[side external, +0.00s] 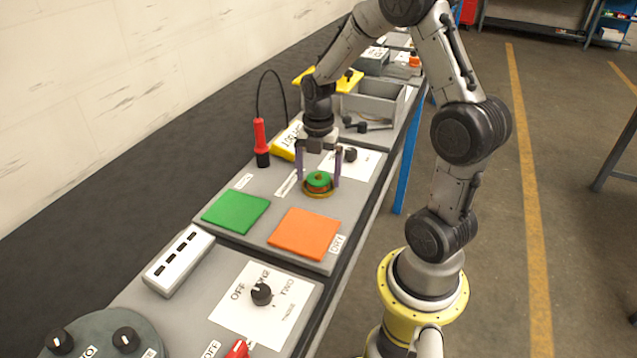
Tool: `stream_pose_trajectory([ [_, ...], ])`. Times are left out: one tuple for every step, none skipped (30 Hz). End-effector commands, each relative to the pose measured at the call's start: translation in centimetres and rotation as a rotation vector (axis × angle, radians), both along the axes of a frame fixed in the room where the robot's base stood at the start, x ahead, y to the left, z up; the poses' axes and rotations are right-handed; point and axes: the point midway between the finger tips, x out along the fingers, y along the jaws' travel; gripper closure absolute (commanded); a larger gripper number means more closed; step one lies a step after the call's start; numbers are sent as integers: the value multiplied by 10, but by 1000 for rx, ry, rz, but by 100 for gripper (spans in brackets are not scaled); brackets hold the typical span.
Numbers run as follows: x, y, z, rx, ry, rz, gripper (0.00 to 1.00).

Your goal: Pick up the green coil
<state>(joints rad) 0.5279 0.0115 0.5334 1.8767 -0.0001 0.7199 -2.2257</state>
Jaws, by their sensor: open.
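The green coil (318,179) is a small round ring near the middle of the grey bench. It sits on top of an orange-red and brassy round piece (318,193). My gripper (318,178) points down over it, with its two purple fingers apart. One finger is on the left of the coil and one on the right. Whether either finger touches the coil cannot be told from this view.
A green square pad (236,212) and an orange square pad (304,233) lie in front of the coil. A red-handled tool (260,140) stands behind to the left. A knob (350,154) on a white sheet is close behind the right finger. A grey bin (375,100) stands farther back.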

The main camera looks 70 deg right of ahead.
Motion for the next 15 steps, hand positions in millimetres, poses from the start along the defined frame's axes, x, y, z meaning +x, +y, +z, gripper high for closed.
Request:
stream_pose_trajectory([
  [0,0,-1,0,0,0,0],
  [0,0,-1,0,0,0,0],
  [0,0,0,0,0,0,0],
  [0,0,0,0,0,0,0],
  [0,0,0,0,0,0,0],
  [0,0,0,0,0,0,4],
  [0,0,0,0,0,0,9],
  [0,0,0,0,0,0,14],
  [0,0,0,0,0,0,22],
  [0,0,0,0,0,0,27],
  [0,0,0,0,0,0,32],
  [0,0,0,0,0,0,40],
  [0,0,0,0,0,0,45],
  [0,0,0,0,0,0,50],
  [0,0,0,0,0,0,58],
])
